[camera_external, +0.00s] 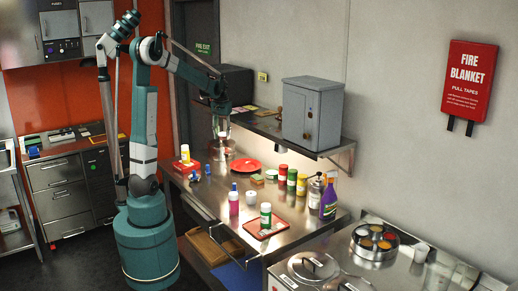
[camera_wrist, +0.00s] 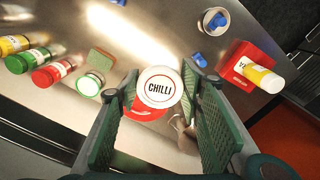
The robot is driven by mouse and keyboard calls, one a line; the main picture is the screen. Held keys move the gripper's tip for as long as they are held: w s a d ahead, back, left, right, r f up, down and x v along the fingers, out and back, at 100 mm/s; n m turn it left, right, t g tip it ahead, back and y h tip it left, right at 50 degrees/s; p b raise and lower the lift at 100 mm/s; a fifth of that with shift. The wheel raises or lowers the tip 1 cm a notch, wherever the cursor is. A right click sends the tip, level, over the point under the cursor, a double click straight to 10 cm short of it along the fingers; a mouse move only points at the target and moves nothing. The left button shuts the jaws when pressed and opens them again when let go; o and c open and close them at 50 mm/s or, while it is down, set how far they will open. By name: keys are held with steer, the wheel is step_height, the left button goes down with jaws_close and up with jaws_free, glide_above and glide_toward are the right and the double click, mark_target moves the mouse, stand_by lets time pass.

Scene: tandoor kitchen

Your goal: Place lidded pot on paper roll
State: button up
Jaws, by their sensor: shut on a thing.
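My gripper (camera_wrist: 166,100) is shut on a small pot with a white lid marked CHILLI (camera_wrist: 159,88). The lid faces the wrist camera between the two green fingers; the pot's body is hidden under it. In the external view my gripper (camera_external: 221,118) is above the back left of the steel counter, and the held pot is too small to make out clearly.
A red plate (camera_external: 246,165) lies beside my gripper, partly hidden in the wrist view. Several jars (camera_external: 292,180) stand to the right, by a sponge (camera_wrist: 102,60). A red box (camera_wrist: 243,60) bears a yellow-and-white tube (camera_wrist: 258,77). A shelf with a grey box (camera_external: 312,112) overhangs the back.

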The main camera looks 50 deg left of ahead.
steer(key=s+d+f+m+p, duration=0.1)
steer(key=s+d+f+p, duration=0.15)
steer(key=d, duration=0.75)
steer(key=m+b, duration=0.3)
steer(key=m, duration=0.1)
glide_above(251, 194)
step_height(251, 194, down, 9)
steer(key=shift+a, duration=0.15)
steer(key=shift+f, duration=0.1)
steer(key=shift+f, duration=2.9)
steer(key=shift+f, duration=2.1)
steer(key=shift+f, duration=0.15)
